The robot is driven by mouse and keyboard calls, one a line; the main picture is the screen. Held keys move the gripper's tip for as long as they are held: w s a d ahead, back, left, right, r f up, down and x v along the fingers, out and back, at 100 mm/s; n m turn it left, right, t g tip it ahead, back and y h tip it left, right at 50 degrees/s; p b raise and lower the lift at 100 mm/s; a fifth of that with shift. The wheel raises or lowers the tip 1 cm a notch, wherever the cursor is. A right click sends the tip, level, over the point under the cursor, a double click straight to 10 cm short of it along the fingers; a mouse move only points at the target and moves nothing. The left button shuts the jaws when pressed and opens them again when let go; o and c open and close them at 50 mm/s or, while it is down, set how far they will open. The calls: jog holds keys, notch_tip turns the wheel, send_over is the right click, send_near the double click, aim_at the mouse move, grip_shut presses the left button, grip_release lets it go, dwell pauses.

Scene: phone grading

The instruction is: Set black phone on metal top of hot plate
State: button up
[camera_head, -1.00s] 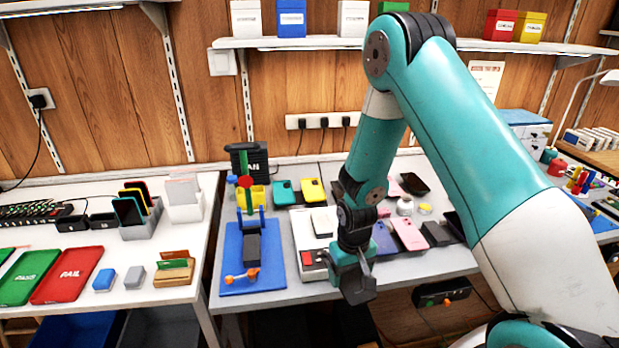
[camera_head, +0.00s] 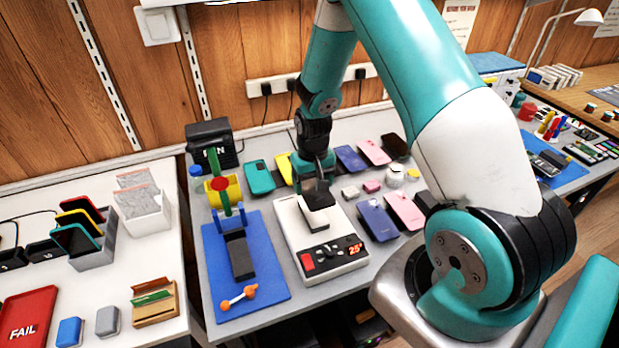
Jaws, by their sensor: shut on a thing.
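The hot plate (camera_head: 289,228) is a white box with a black front panel, red digits and a knob, standing on the grey bench in the middle of the head view. My gripper (camera_head: 317,198) points down over its back part. It is shut on the black phone (camera_head: 314,220), which shows as a dark slab below the fingers, over the metal top. The fingers hide the phone's back end. I cannot tell whether the phone touches the top.
A blue mat (camera_head: 272,284) with a clamp fixture, a dark block and an orange-ended tool lies left of the hot plate. A purple phone (camera_head: 377,220) and a pink phone (camera_head: 405,210) lie to its right. Teal and yellow phones lie behind it.

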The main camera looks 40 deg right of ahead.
jog(key=shift+d+f+b, duration=0.1)
jog(key=shift+f+b, duration=2.5)
jog(key=shift+f, duration=1.05)
jog(key=shift+s, duration=0.15)
jog(key=shift+f, duration=0.4)
jog(key=o, duration=1)
jog(key=shift+r+p, duration=0.45)
jog(key=shift+r, duration=0.3)
